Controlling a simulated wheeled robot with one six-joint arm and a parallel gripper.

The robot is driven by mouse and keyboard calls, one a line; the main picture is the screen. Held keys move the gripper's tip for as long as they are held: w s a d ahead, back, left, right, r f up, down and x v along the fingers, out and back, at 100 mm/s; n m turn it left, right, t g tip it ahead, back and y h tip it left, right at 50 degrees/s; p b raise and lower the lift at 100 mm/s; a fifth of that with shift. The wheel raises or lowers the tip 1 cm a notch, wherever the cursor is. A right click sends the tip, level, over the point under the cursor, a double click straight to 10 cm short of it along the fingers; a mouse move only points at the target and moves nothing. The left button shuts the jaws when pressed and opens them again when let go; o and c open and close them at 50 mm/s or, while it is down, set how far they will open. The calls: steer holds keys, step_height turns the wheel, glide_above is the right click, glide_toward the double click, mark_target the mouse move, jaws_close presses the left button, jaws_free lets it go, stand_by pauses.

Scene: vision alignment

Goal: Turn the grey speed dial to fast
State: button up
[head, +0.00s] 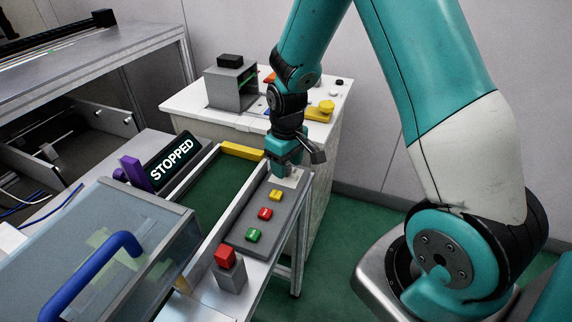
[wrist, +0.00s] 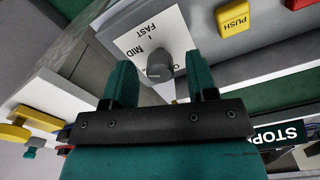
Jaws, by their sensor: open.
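The grey speed dial (wrist: 159,62) sits on a white plate (wrist: 140,32) printed FAST and MID, with a third label partly hidden by the dial and a finger. Which mark the dial points to I cannot tell. My gripper (wrist: 158,68) is open, one teal finger on each side of the dial, with visible gaps in the wrist view. Whether the fingers reach down around it I cannot tell. In the head view my gripper (head: 287,168) points down over the far end of the grey control panel (head: 238,234), hiding the dial.
Yellow (head: 275,195), red (head: 265,214) and green (head: 254,235) buttons line the panel nearer me. A red button on a grey box (head: 230,276) stands at the near end. A display (head: 172,159) reads STOPPED beside the green belt (head: 206,192). A white table (head: 190,108) stands behind.

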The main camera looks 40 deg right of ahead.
steer(key=shift+f, duration=0.2)
steer(key=c, duration=0.9)
steer(key=shift+c, duration=0.2)
steer(key=shift+m, duration=0.3)
steer(key=m+p, duration=0.2)
steer(key=m, duration=0.3)
steer(key=shift+r, duration=0.1)
steer(key=m+p, duration=0.1)
steer(key=m, duration=0.5)
steer(key=shift+m, duration=0.3)
